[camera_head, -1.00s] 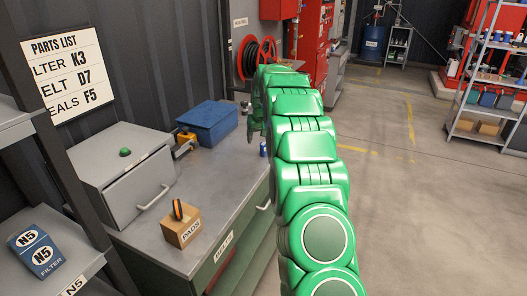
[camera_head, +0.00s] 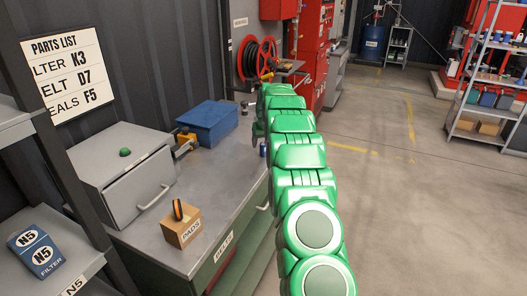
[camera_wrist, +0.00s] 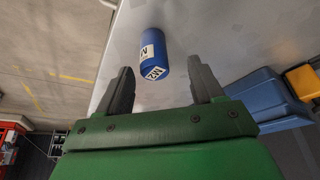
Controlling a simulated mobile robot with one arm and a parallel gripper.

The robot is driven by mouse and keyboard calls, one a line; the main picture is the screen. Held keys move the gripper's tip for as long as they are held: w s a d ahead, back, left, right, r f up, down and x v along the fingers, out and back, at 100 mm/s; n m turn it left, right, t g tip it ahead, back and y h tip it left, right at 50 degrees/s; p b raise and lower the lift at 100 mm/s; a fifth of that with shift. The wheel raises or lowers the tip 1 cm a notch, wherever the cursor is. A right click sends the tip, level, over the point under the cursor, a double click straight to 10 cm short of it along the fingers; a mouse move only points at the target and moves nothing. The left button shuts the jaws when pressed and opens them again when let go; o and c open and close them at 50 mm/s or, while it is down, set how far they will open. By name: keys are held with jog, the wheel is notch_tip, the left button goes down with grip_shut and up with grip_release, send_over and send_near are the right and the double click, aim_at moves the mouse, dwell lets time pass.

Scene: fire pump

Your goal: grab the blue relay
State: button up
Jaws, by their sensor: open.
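The blue relay is a small blue cylinder (camera_wrist: 153,53) with a white label, on the grey bench top in the wrist view. In the head view it shows as a small blue piece (camera_head: 263,149) near the bench's right edge, beside my arm. My gripper (camera_wrist: 160,68) is open, with its two dark fingers apart. In the wrist view the relay appears between and just beyond the fingertips, with nothing held. Whether a finger touches it cannot be told. In the head view the green arm reaches over the bench edge, and the fingertips are not clear.
A blue box (camera_head: 208,122) and a yellow item (camera_head: 185,142) stand farther left on the bench (camera_head: 225,172). A hose reel (camera_head: 258,58) is behind.

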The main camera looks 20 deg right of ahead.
aim_at(264, 145)
jog(key=shift+d+x, duration=0.15)
jog(key=shift+x, duration=0.6)
jog(key=shift+d+x, duration=0.2)
jog(key=shift+x, duration=1.5)
jog(key=c, duration=1.1)
